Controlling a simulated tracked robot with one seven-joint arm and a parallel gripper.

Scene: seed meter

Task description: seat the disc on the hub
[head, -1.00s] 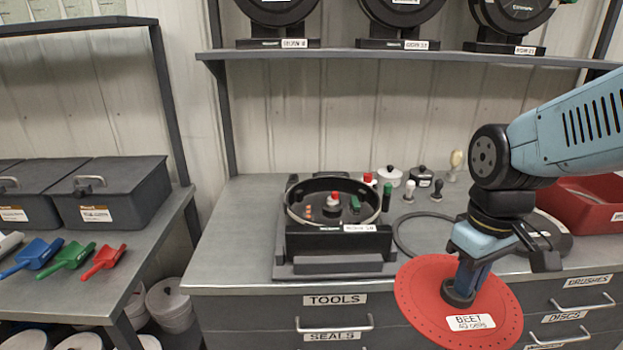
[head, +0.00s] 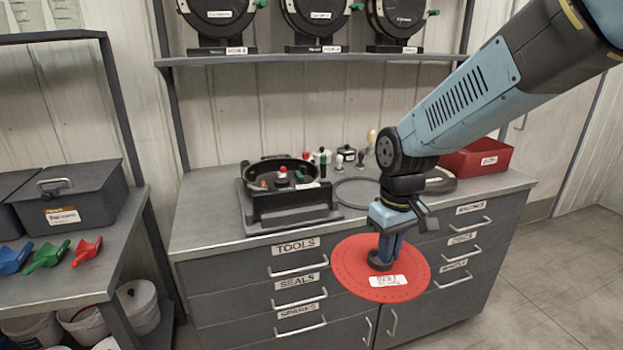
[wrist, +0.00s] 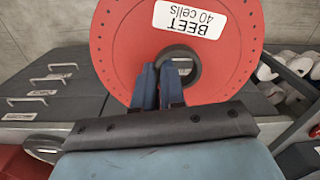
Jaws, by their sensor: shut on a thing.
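The red disc (head: 360,268), labelled BEET 40 cells, hangs in front of the workbench drawers, clear of the bench. My gripper (head: 381,262) is shut on the dark collar at the disc's middle. In the wrist view the blue fingers of my gripper (wrist: 166,85) hold that collar, and the red disc (wrist: 125,45) shows nearly face-on. The seed meter (head: 290,188) stands open on the bench, left of and behind my gripper. The hub (head: 283,176) shows small inside its round housing, with a red top. Its fine detail is too small to tell.
Closed meters (head: 315,20) fill the shelf above. A side table (head: 75,265) with scoops and dark bins stands at left.

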